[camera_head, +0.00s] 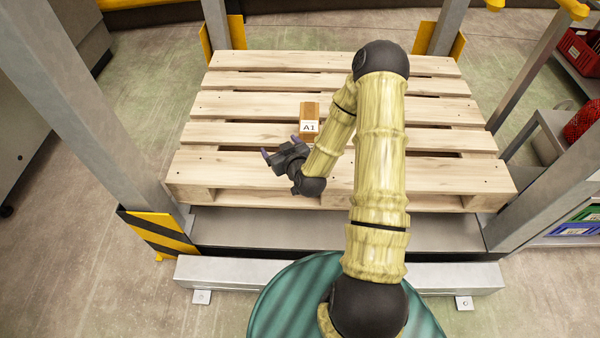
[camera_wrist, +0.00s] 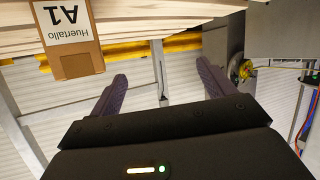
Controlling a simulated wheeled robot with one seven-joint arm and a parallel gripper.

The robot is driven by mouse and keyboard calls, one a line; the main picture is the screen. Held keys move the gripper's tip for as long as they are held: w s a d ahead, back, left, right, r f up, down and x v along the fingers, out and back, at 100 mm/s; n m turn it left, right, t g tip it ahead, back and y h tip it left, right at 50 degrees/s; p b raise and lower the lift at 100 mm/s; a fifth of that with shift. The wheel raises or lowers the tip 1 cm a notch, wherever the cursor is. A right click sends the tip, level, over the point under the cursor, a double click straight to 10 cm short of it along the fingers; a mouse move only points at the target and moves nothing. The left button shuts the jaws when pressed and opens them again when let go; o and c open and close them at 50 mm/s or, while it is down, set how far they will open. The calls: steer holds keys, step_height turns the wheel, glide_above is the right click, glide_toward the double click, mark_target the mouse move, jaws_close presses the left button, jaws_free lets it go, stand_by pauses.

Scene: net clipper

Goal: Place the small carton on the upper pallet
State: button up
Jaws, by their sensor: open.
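The small carton (camera_head: 310,109) is brown with a white label reading A1. It sits on the slatted wooden pallet (camera_head: 243,167), near its middle, in the head view. In the wrist view the carton (camera_wrist: 78,66) shows upside down at the upper left, against the pallet (camera_wrist: 150,15). My gripper (camera_head: 281,145) is open and empty, just to the front left of the carton and apart from it. In the wrist view both fingers of my gripper (camera_wrist: 161,70) are spread with nothing between them, and the carton is outside them.
Grey rack posts stand at the pallet's corners, the front left one (camera_head: 95,110) with a striped yellow-black guard (camera_head: 158,233). A metal beam (camera_head: 235,275) crosses the front. Shelves with a red bin (camera_head: 580,50) stand at the right. Much of the pallet top is bare.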

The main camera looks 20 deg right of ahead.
steer(key=s+a+r+m+g, duration=0.1)
steer(key=s+r+g, duration=0.4)
steer(key=s, duration=0.6)
steer(key=s+a+r+m+g+h, duration=0.1)
steer(key=s+r+g, duration=0.5)
steer(key=s+r, duration=0.4)
steer(key=shift+s+r, duration=0.2)
steer(key=shift+s, duration=0.3)
steer(key=shift+a, duration=0.1)
steer(key=shift+w, duration=0.1)
steer(key=c, duration=0.9)
steer(key=shift+d, duration=0.5)
steer(key=shift+c, duration=0.5)
